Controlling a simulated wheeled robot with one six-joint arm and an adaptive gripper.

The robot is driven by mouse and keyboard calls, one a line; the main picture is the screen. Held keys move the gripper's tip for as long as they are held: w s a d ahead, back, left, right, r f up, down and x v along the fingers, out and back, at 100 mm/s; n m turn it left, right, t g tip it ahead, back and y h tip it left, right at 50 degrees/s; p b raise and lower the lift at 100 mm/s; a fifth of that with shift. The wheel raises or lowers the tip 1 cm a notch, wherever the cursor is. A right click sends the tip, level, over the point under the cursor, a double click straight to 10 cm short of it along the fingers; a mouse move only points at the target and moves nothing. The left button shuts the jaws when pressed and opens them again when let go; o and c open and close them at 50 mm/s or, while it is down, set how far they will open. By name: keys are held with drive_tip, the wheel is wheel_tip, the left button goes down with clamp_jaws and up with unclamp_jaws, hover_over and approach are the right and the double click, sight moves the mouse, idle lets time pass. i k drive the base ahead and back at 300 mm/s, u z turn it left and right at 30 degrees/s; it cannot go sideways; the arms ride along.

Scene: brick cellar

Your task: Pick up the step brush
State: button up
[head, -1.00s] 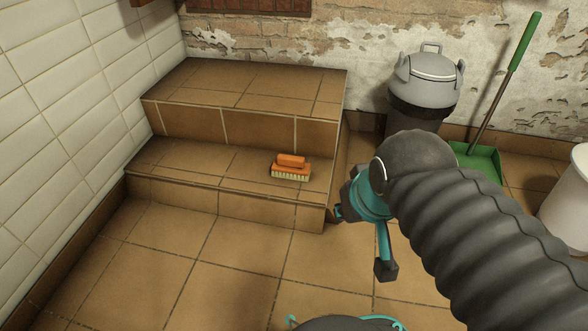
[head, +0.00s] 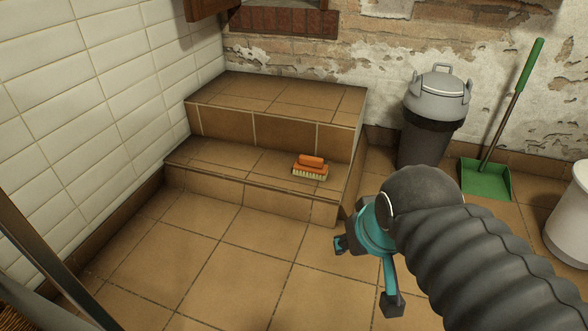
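The step brush (head: 311,167) is orange with pale bristles and a raised orange handle. It rests bristles down on the lower tiled step (head: 233,163), near that step's right end. My gripper (head: 366,275) is teal and dark grey, at the end of my ribbed dark arm. It is in front and to the right of the steps, apart from the brush. Its two fingers are spread and nothing shows between them.
The upper step (head: 280,95) rises behind the brush. A grey lidded bin (head: 428,135), a green dustpan (head: 487,180) with a long handle and a white bucket (head: 567,220) stand right. White tiled wall (head: 110,90) bounds the left. Floor before the steps is clear.

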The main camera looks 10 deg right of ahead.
sight(307, 167)
drive_tip(key=u, duration=0.3)
drive_tip(key=i, duration=0.75)
drive_tip(key=z, duration=0.45)
drive_tip(key=i, duration=0.65)
drive_tip(key=z, duration=0.65)
